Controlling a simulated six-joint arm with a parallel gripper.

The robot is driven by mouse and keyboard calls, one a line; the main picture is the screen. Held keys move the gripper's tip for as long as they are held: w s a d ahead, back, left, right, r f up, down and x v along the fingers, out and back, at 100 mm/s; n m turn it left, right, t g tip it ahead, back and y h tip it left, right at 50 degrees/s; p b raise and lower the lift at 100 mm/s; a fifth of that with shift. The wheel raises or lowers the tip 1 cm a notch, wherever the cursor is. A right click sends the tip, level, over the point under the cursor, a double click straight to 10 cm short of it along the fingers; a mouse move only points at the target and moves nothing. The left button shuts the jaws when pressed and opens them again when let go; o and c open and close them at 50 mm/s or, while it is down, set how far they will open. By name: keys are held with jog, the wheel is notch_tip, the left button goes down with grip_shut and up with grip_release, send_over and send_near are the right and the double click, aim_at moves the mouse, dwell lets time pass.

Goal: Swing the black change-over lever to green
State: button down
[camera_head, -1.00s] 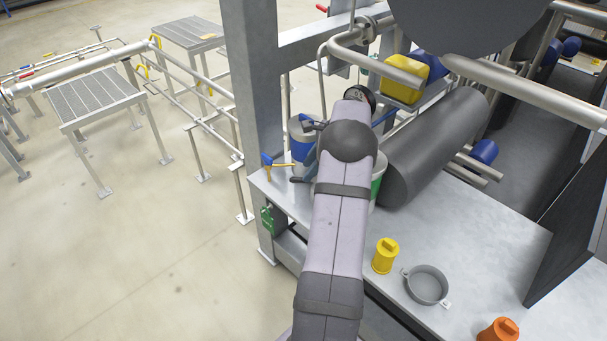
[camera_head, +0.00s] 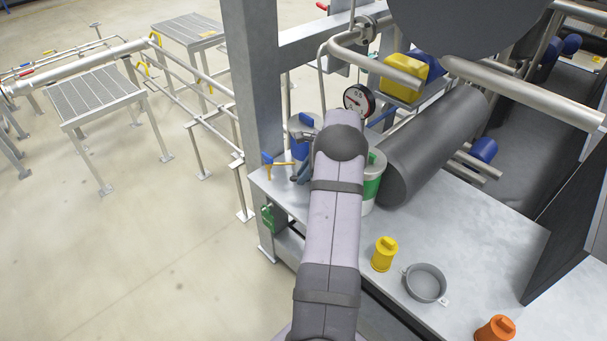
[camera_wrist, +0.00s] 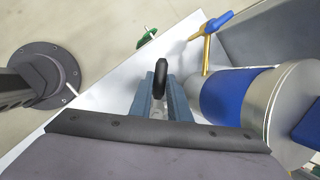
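The black lever (camera_wrist: 161,72) shows end-on in the wrist view, between and just past the tips of my gripper's blue-grey fingers (camera_wrist: 161,88). The fingers stand apart, one on each side of it. Any gap is too small to tell whether they touch it. In the head view my gripper (camera_head: 301,172) is low over the bench's left corner, partly behind my arm, and the lever cannot be made out. The wrist view shows no green mark beside the lever; the lever's base and scale are hidden.
A blue-and-yellow valve handle (camera_head: 275,162) and a blue canister (camera_wrist: 225,97) stand close to my gripper. A green tag (camera_head: 268,217) hangs at the bench edge. A white-and-green tub (camera_head: 372,185), a dark cylinder (camera_head: 432,150) and a gauge (camera_head: 359,100) are near my arm.

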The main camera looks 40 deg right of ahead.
jog(key=shift+s+n, duration=0.1)
jog(key=shift+n, duration=0.2)
jog(key=shift+s+a+n+g+y, duration=0.25)
jog(key=shift+s+n+y, duration=0.1)
jog(key=shift+n, duration=0.55)
jog(key=shift+s+a+n+g+y, duration=0.1)
jog(key=shift+s+n+g+y, duration=0.2)
jog(key=shift+n, duration=0.6)
jog(key=shift+s+a+n+g+y, duration=0.2)
jog(key=shift+s+n+y, duration=0.2)
jog(key=shift+n, duration=0.5)
jog(key=c, duration=1.7)
grip_release()
jog(key=shift+o, duration=0.2)
